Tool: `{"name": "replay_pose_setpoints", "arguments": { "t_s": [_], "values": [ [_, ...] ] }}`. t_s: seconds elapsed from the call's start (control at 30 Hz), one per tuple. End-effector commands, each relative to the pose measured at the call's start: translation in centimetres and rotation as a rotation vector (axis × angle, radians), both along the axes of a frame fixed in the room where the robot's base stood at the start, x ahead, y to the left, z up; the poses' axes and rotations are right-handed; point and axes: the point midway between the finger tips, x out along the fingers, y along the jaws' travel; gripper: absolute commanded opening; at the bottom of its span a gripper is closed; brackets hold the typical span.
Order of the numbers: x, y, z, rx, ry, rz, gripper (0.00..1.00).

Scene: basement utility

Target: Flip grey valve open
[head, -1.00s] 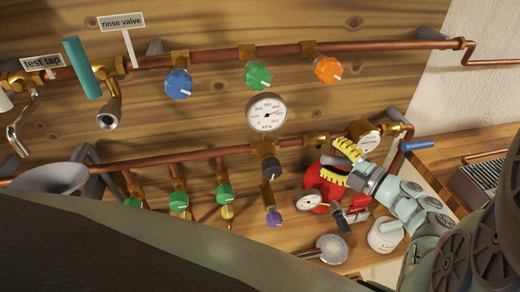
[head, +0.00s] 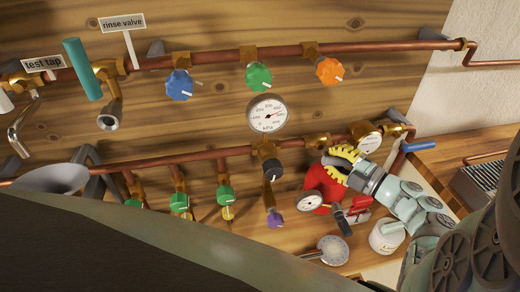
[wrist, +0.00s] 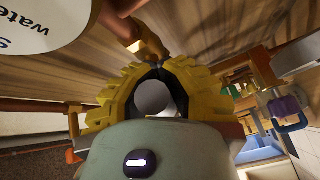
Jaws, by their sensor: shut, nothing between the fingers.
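My gripper (head: 325,160) has yellow toothed fingers and is in front of the lower copper pipe, left of the right-hand gauge. In the wrist view my gripper (wrist: 150,70) is shut, with its fingers curved in a ring. A round grey shape (wrist: 154,98) shows inside the ring; I cannot tell whether it is the grey valve or part of my gripper. A brass fitting (wrist: 150,48) is just beyond the fingertips. A dark grey knob (head: 271,168) sits below the central gauge, left of my gripper and apart from it. Any valve part behind the fingers is hidden.
The lower copper pipe (head: 220,152) carries green knobs (head: 225,195), a purple knob (head: 274,219) and a gauge (head: 367,139). A blue lever (head: 418,146) is right of my gripper. A red object (head: 325,183) is directly below it. A white container (head: 386,238) stands lower right.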

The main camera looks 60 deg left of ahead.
Motion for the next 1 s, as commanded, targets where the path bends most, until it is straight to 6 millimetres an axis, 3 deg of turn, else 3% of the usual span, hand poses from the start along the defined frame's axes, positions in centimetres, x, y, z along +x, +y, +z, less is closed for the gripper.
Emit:
{"name": "replay_pose_setpoints", "arguments": {
  "t_s": [0.27,0.7,1.0],
  "values": [
    [0.0,-0.2,0.0,-0.005,-0.012,0.001,0.00],
    [0.1,-0.2,0.7,-0.115,-0.273,0.005,0.00],
    [0.2,-0.2,1.0,-0.120,-0.300,0.002,0.00]
  ]
}}
